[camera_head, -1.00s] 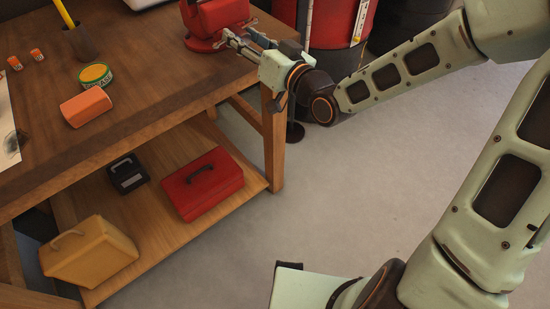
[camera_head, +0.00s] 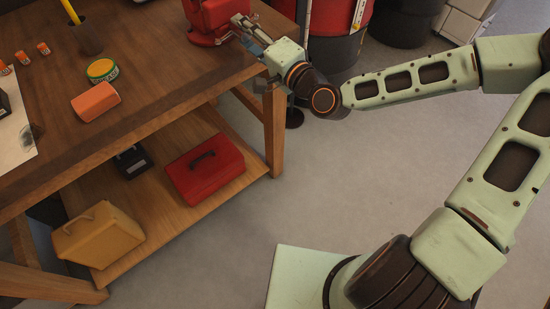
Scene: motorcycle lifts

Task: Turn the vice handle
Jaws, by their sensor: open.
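The red vice (camera_head: 212,18) sits at the back right corner of the wooden workbench, cut off by the top edge of the picture. Its handle cannot be made out clearly. My gripper (camera_head: 240,26) is at the vice's right front side, above the bench edge, with its fingers pointing left toward the vice. The fingers are open, and I cannot tell whether they touch the vice or have the handle between them.
On the workbench (camera_head: 150,78) are an orange block (camera_head: 95,102), a round green tin (camera_head: 102,71) and a pencil cup (camera_head: 88,38). The lower shelf holds a red toolbox (camera_head: 205,168) and a yellow case (camera_head: 97,235). Drums (camera_head: 335,35) stand behind; the floor (camera_head: 350,180) is clear.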

